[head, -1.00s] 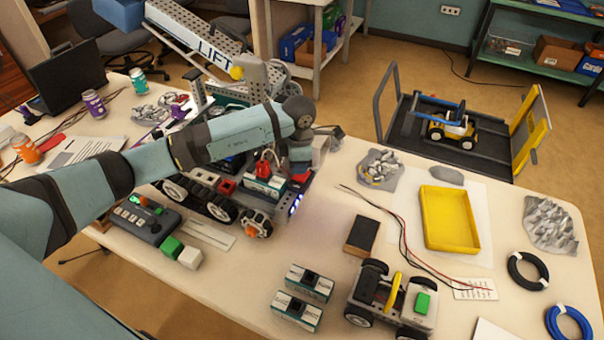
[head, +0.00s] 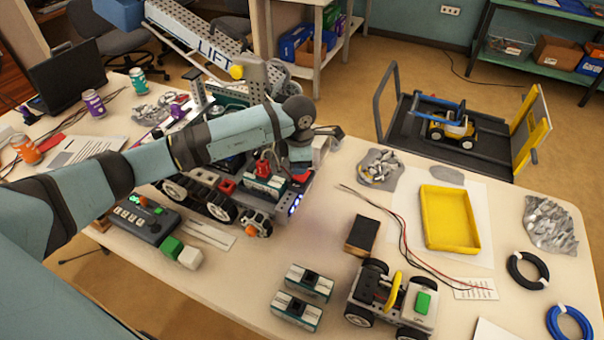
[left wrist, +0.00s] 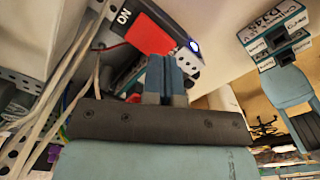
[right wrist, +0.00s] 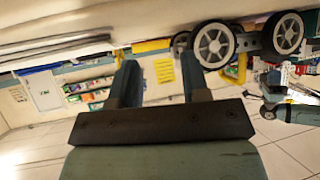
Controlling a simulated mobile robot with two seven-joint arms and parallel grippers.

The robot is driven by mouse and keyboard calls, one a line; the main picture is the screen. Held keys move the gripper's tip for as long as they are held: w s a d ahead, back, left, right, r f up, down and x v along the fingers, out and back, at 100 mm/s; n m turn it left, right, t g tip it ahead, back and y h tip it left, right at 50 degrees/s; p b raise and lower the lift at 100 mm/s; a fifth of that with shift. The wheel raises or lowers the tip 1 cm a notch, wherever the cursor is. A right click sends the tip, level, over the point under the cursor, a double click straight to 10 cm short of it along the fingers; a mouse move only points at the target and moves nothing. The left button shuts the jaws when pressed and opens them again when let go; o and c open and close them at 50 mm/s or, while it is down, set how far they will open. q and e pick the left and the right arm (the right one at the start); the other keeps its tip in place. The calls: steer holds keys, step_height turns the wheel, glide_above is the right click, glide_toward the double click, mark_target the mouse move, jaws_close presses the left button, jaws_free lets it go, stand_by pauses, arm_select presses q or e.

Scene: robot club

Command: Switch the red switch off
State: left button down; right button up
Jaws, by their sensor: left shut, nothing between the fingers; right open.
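The red switch (left wrist: 150,36) is a red rocker in a black housing (left wrist: 168,14) marked ON in the left wrist view. A blue-white light glows at the housing's corner. My left gripper (left wrist: 165,62) is shut and empty, its fingertips over the lower part of the red rocker. Whether they touch it, I cannot tell. In the head view the red switch (head: 301,171) shows at the front of the tracked robot (head: 225,190), partly hidden by my left wrist. My right gripper (right wrist: 160,82) is open and empty, near the table's edge in the right wrist view.
A control box (head: 140,220) and green and white blocks stand left of the tracked robot. Two battery-like boxes (head: 309,282), a small wheeled car (head: 395,300) and a yellow tray (head: 449,220) lie to the right. Thin wires (left wrist: 75,70) run beside my left gripper.

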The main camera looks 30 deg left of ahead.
mark_target(299, 177)
arm_select(q)
steer(key=shift+f+b, duration=0.95)
steer(key=shift+f, duration=0.3)
arm_select(e)
steer(key=shift+f, duration=0.95)
arm_select(q)
steer(key=shift+r+p, duration=1.85)
steer(key=shift+r, duration=1.65)
arm_select(e)
steer(key=shift+r, duration=1.85)
